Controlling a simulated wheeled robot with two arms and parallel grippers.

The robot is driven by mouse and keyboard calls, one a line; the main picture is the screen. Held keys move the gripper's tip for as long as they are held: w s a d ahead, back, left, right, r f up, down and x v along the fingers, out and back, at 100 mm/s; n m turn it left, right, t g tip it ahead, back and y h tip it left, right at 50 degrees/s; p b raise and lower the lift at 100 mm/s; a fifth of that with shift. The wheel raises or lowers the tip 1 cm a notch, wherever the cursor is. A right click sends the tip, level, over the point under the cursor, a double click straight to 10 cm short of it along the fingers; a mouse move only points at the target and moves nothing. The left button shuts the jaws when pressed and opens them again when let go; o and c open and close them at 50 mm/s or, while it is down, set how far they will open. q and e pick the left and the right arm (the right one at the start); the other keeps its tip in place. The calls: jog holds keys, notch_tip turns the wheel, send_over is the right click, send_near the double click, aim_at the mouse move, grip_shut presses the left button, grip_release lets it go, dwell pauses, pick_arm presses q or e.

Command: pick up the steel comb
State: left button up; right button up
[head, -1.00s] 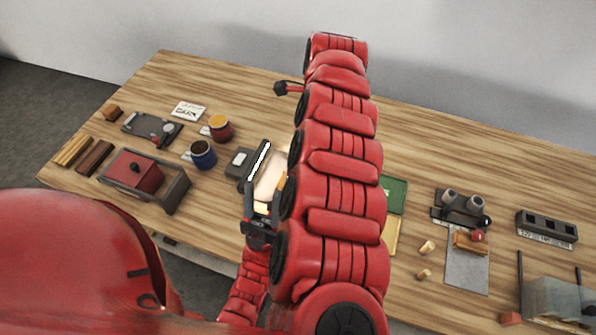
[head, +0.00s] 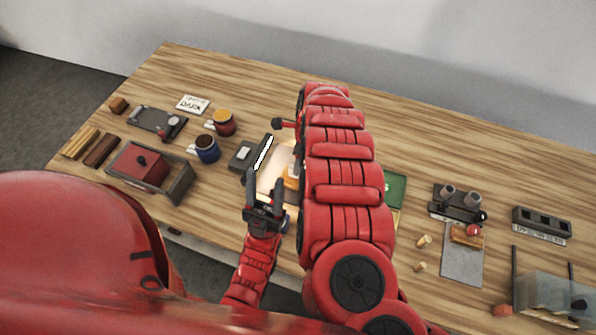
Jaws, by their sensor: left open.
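My left gripper (head: 265,178) is at the near edge of the table, in the middle of the head view. Its two dark fingers stand apart and point toward the lit panel (head: 268,180). Nothing shows between them. I cannot pick out the steel comb with certainty. It may be hidden behind the large red arm, which covers the middle of the table. My right gripper cannot be seen.
A white light bar (head: 263,153) is just beyond the left gripper, near a dark grey box (head: 243,155). Blue (head: 207,149) and red (head: 224,123) pots and a red-and-grey box (head: 140,166) stand left. A dark slotted block (head: 541,222) is at right.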

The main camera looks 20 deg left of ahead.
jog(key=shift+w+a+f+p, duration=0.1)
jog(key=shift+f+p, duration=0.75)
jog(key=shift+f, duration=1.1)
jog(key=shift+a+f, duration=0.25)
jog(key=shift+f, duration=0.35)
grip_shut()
